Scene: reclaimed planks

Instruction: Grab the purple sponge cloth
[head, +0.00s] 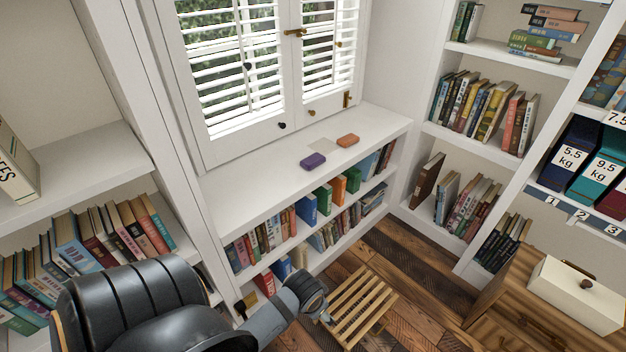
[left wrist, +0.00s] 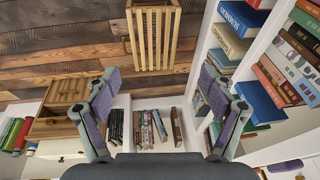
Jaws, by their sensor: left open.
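The purple sponge cloth (head: 313,161) lies flat on the white window-seat top below the shuttered window, near its front edge. A purple piece that looks like it shows at the lower right edge of the left wrist view (left wrist: 286,165). My left gripper (left wrist: 160,88) is open, with nothing between its fingers. In the head view my left arm reaches in from the bottom, its wrist low in front of the bookcase, below and apart from the cloth; its fingers are mostly hidden there. My right gripper is not in view.
An orange block (head: 348,140) and a pale flat square (head: 322,146) lie beside the cloth. Books fill the shelves below. A slatted wooden stool (head: 358,306) stands on the plank floor. A wooden cabinet bears a cream box (head: 577,295) at right. The window-seat top's left part is clear.

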